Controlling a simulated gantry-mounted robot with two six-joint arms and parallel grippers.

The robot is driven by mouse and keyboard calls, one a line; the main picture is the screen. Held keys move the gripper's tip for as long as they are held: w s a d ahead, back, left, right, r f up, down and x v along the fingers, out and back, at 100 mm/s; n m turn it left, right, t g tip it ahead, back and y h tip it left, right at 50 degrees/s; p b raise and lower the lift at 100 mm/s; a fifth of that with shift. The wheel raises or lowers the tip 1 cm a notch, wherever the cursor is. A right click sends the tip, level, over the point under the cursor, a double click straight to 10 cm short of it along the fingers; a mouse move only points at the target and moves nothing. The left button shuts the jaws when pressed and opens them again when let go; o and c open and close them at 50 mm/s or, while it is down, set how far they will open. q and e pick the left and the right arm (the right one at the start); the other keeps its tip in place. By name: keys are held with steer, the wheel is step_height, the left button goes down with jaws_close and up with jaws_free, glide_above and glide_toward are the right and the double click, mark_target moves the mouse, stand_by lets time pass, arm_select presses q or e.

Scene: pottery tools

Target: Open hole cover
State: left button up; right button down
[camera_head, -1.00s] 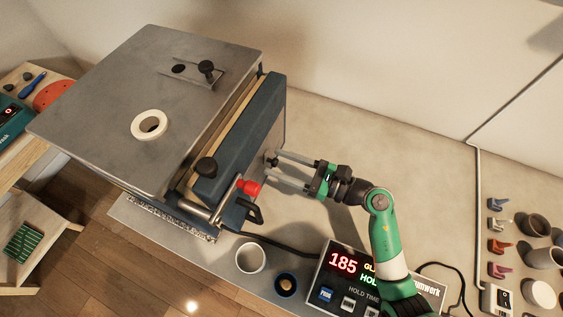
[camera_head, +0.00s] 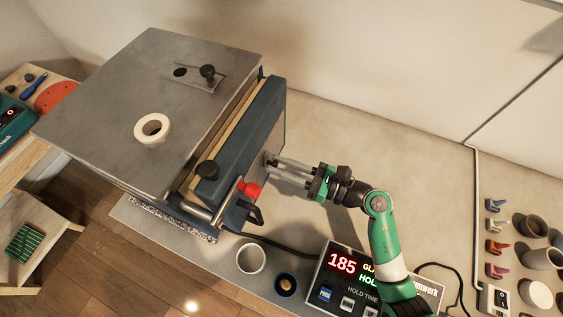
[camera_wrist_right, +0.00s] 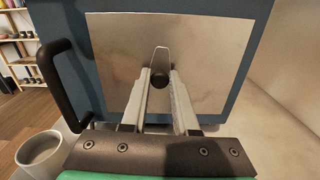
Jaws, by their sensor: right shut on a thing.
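The kiln has a grey metal plate (camera_wrist_right: 207,57) on its blue front, with a small dark knob (camera_wrist_right: 158,78) near the plate's middle. My right gripper (camera_head: 268,163) is at this front face, and its two fingers are shut on the knob, as the right wrist view shows. The fingers hide part of the knob. On the kiln lid (camera_head: 100,95) a small slide plate with a black knob (camera_head: 207,72) sits beside a dark round hole (camera_head: 180,72). My left gripper is not in view.
A black handle (camera_wrist_right: 62,85) stands out left of the front plate. A red knob (camera_head: 251,190), a cup (camera_head: 251,258) and a controller reading 185 (camera_head: 350,280) are close to my right arm. A white ring (camera_head: 152,128) lies on the lid. Several pots and clips are far right.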

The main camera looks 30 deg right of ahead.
mark_target(260, 164)
steer(key=m+p, duration=0.3)
steer(key=a+r+m+p, duration=0.1)
steer(key=m+p, duration=0.2)
steer(key=p, duration=0.1)
steer(key=s+m+p, duration=0.1)
steer(key=m+p, duration=0.3)
steer(key=shift+s+a+r, duration=0.1)
steer(key=shift+a+r, duration=0.15)
steer(key=shift+r, duration=0.05)
steer(key=m+p, duration=0.3)
steer(key=shift+s+a+r+m, duration=0.1)
steer(key=shift+r+m, duration=0.15)
steer(key=shift+m, duration=0.05)
steer(key=shift+r+m+p, duration=0.15)
steer(key=shift+m+p, duration=0.65)
steer(key=shift+m, duration=0.5)
steer(key=c, duration=0.7)
jaws_free()
